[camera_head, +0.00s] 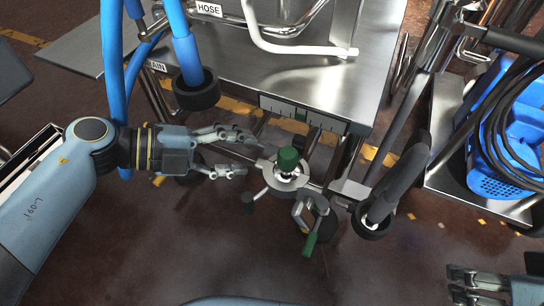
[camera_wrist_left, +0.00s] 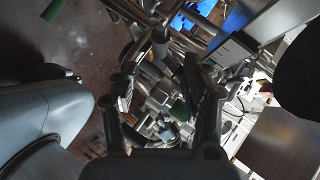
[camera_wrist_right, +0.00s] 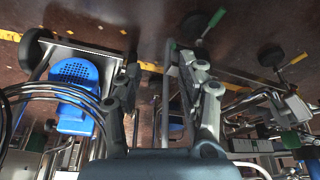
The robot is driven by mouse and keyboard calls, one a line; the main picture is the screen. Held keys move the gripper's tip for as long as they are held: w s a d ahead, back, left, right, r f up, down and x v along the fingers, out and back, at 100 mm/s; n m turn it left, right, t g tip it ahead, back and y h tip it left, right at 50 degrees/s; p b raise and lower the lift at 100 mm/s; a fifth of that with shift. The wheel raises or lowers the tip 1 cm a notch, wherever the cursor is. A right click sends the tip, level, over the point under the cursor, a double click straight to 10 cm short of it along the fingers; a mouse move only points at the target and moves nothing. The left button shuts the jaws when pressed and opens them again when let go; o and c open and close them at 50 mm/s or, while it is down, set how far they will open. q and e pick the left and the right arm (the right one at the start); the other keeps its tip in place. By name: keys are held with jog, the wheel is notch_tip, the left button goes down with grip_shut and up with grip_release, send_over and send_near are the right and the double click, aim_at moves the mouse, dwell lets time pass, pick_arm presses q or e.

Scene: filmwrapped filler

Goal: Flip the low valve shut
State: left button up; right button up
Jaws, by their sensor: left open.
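A green knob (camera_head: 288,158) stands on a round grey valve body below the steel cart's edge. Below it is a low lever with a green grip (camera_head: 309,244), angled downward. I cannot tell for sure which one is the low valve. My left gripper (camera_head: 250,153) is open and empty, its fingers pointing right, just left of the green knob and apart from it. The left wrist view shows green (camera_wrist_left: 180,110) between the spread fingers. My right gripper (camera_head: 452,283) is at the lower right, far from the valves; its fingers look spread and empty in the right wrist view (camera_wrist_right: 163,70).
A steel cart (camera_head: 360,85) with a white pipe (camera_head: 300,48) stands behind the valves. Blue hoses (camera_head: 112,60) hang beside my left arm. Floor in front is clear.

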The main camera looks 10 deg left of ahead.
pick_arm(q)
jog(key=b+x, duration=0.2)
jog(key=x, duration=0.5)
jog(key=shift+b, duration=0.4)
pick_arm(e)
jog(key=shift+w+f+t, duration=0.3)
jog(key=shift+f+t, duration=0.35)
jog(key=shift+f, duration=0.3)
jog(key=shift+w+f+t, duration=0.3)
jog(key=shift+f+t, duration=0.4)
jog(key=shift+f, duration=0.2)
jog(key=shift+w+f+t, duration=0.3)
jog(key=shift+f+t, duration=0.35)
jog(key=shift+f, duration=0.3)
pick_arm(q)
grip_shut()
